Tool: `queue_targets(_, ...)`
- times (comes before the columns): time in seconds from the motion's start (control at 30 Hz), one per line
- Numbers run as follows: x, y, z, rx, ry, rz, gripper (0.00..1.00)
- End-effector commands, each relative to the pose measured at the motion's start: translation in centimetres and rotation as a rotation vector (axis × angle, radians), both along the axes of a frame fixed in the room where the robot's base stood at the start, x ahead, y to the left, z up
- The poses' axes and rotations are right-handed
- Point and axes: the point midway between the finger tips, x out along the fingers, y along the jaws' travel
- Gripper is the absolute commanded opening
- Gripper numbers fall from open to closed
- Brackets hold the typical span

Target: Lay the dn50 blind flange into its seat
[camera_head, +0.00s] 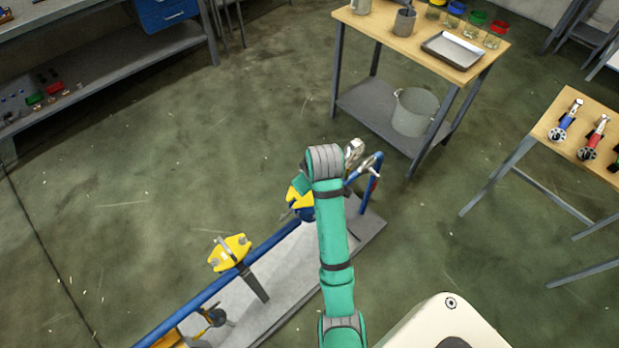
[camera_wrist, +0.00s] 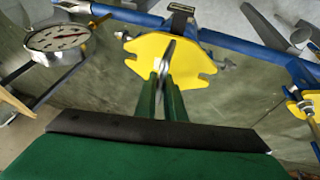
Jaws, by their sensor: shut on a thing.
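My gripper (camera_wrist: 162,85) shows in the wrist view with its two green fingers close together. They are shut on a thin grey disc seen edge-on, which looks like the dn50 blind flange (camera_wrist: 167,54). Just beyond it is a yellow plate (camera_wrist: 200,66) with side bolts, on a blue pipe; this may be the seat. I cannot tell whether the disc touches the plate. In the head view my green arm hides most of the gripper and the held disc. A yellow plate (camera_head: 299,197) shows beside the arm there.
A dial gauge (camera_wrist: 58,38) stands left in the wrist view. Another yellow plate (camera_head: 230,252) sits along the blue pipe (camera_head: 272,245) above a grey base (camera_head: 285,310). A wooden-topped table (camera_head: 400,35) with jars and a tray (camera_head: 453,50) stands behind. Open floor lies left.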

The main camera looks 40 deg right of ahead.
Motion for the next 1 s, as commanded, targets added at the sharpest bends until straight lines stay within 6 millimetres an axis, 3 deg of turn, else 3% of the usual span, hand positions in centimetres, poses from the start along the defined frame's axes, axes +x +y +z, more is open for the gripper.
queue_targets(0.5, 0.0, -0.1, -0.8, -0.003, -0.002, 0.000, 0.00)
queue_targets(0.53, 0.0, -0.1, -0.8, -0.003, -0.002, 0.000, 0.14)
queue_targets(0.6, 0.0, -0.1, -0.8, -0.003, -0.002, 0.000, 0.30)
queue_targets(1.0, -0.1, 0.1, -0.5, 0.000, 0.001, 0.000, 0.31)
